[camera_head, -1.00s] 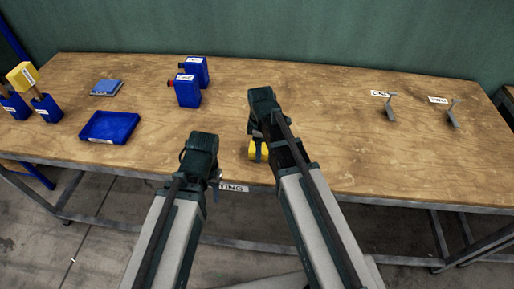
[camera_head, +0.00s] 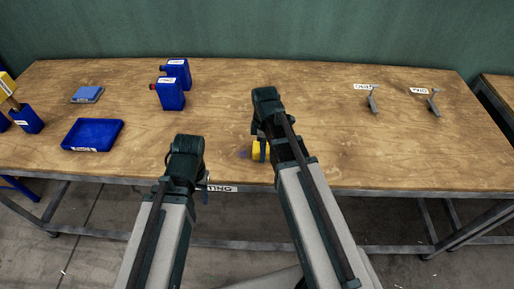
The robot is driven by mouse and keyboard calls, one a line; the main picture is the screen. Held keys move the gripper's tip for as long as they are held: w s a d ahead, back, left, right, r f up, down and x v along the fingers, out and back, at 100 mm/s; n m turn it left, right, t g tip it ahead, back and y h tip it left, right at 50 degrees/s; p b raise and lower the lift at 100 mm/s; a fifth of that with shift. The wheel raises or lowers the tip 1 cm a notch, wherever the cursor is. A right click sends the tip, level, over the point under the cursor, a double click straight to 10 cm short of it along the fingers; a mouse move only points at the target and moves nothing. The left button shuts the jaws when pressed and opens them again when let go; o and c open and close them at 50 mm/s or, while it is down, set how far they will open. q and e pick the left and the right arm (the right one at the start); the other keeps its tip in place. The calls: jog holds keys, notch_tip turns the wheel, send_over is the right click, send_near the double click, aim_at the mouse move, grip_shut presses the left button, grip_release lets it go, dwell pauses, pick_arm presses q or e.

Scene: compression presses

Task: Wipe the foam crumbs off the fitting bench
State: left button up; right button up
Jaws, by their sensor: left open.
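The fitting bench (camera_head: 220,85) is a long brown wooden top across the view. A small bluish speck (camera_head: 243,155) lies on the wood just left of the block, perhaps a foam crumb. Other crumbs are too small to tell. My left gripper (camera_head: 204,184) is open and empty at the bench's front edge, mostly hidden by its own wrist.
Two blue bottles (camera_head: 171,93) stand at the back left. A blue tray (camera_head: 92,135), a small blue-grey box (camera_head: 87,94) and blue holders (camera_head: 28,119) are further left. Two grey metal stands (camera_head: 373,102) are at the right. The bench's middle and front right look clear.

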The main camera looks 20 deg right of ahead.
aim_at(244, 154)
jog(key=shift+f, duration=0.2)
jog(key=shift+r, duration=0.1)
jog(key=shift+w+a, duration=0.1)
jog(key=shift+a, duration=0.3)
jog(key=shift+w+a, duration=0.25)
jog(key=shift+a, duration=0.4)
jog(key=shift+w+a, duration=0.2)
jog(key=shift+a, duration=0.4)
jog(key=shift+a, duration=0.1)
jog(key=shift+w+a, duration=0.25)
jog(key=shift+a, duration=0.5)
jog(key=shift+w+a, duration=0.25)
jog(key=shift+a, duration=0.45)
jog(key=shift+a, duration=0.1)
